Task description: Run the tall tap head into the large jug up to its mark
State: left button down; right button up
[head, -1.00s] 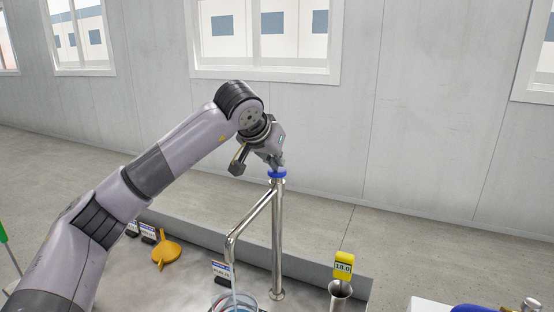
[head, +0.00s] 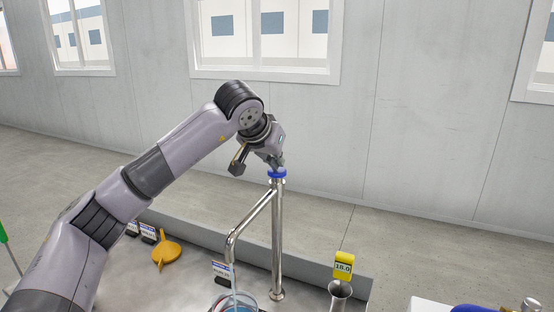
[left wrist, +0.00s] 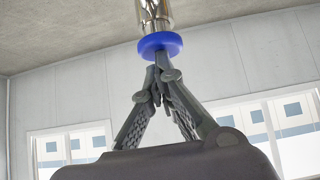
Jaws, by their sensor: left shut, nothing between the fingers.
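The tall tap head is a steel column (head: 277,235) with a side spout (head: 240,232) and a blue top (head: 277,173). My left gripper (head: 275,163) is shut and empty, its fingertips at the blue top. In the left wrist view the closed fingertips (left wrist: 160,62) meet the blue disc (left wrist: 160,43). A thin stream seems to run from the spout into the large clear jug (head: 247,300) below, cut off by the bottom edge. Its mark and the level inside cannot be made out. A yellow display (head: 343,264) reads 18.0. My right gripper is not in view.
An orange funnel (head: 166,253) lies on the steel bench (head: 180,280) at left, beside small labelled cards (head: 148,232). A grey upstand (head: 310,275) edges the bench's back. A blue part (head: 468,308) sits at lower right.

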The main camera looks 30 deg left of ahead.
aim_at(275, 173)
pick_arm(q)
notch_tip(275, 173, up, 5)
jog(key=p, duration=0.4)
jog(key=shift+d+f, duration=0.1)
jog(key=shift+s+b, duration=0.5)
jog(key=shift+b, duration=0.15)
jog(key=b+v, duration=0.1)
jog(key=v, duration=0.7)
jog(key=shift+s+r, duration=0.15)
jog(key=shift+r, duration=0.1)
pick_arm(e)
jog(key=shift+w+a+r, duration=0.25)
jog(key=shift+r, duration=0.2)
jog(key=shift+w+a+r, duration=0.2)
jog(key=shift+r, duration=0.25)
